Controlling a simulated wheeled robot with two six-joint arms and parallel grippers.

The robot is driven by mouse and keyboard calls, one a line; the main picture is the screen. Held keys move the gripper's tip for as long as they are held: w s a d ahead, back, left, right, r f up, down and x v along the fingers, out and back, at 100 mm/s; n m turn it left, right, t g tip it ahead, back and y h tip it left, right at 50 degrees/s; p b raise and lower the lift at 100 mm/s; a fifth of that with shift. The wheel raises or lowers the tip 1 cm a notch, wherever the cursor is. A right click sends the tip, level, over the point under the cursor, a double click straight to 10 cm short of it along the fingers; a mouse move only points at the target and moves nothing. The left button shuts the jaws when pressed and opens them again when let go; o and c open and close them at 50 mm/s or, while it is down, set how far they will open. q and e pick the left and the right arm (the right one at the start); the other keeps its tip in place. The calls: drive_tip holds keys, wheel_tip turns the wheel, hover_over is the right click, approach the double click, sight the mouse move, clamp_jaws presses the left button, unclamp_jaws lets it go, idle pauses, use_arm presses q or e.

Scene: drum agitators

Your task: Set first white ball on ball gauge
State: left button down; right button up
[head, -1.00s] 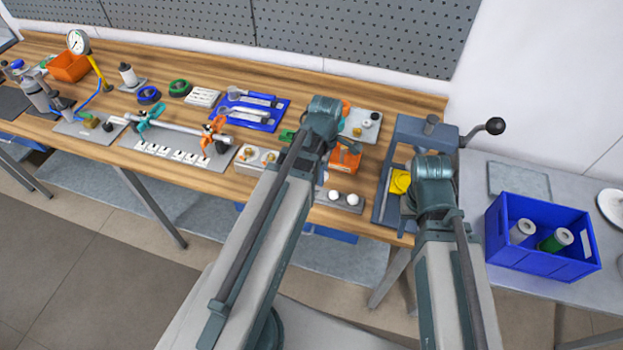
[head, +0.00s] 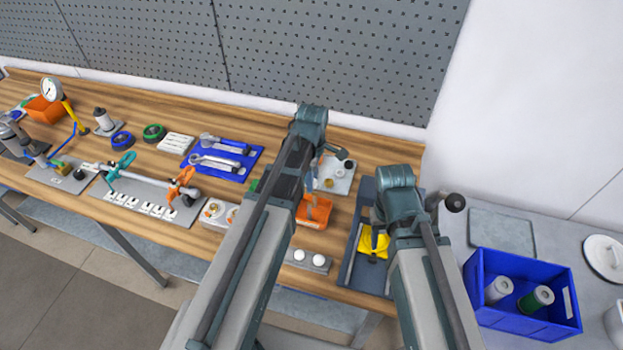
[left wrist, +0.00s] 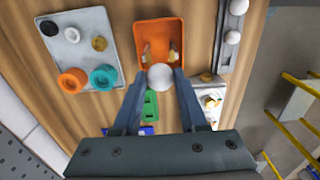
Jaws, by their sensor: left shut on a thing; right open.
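My left gripper (left wrist: 162,76) is shut on a white ball (left wrist: 160,79), seen in the left wrist view. The ball shows at the near edge of an orange tray (left wrist: 158,28); its height above the bench is unclear. Two more white balls sit in a grey rack (head: 288,256), one (head: 299,254) beside the other (head: 318,260). They also show at the upper right of the left wrist view (left wrist: 232,37). I cannot tell for sure which piece is the ball gauge; a green piece (left wrist: 150,106) lies partly behind the held ball. My right gripper is hidden behind its arm.
A grey plate (left wrist: 95,50) with rings and caps lies beside the orange tray. A blue-grey press frame (head: 352,262) with a yellow piece (head: 372,242) stands right of the rack. A blue crate (head: 520,290) is further right. A long fixture (head: 120,198) lies left.

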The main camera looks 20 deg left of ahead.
use_arm(q)
wheel_tip(320, 180, down, 6)
drive_tip(key=b, duration=0.5)
drive_tip(key=shift+b, duration=0.35)
drive_tip(key=shift+f, duration=0.15)
idle(0.5)
drive_tip(key=shift+s, duration=0.1)
drive_tip(key=shift+c, duration=2.4)
unclamp_jaws()
drive_tip(key=shift+o, duration=0.6)
drive_tip(key=shift+s+d, duration=0.1)
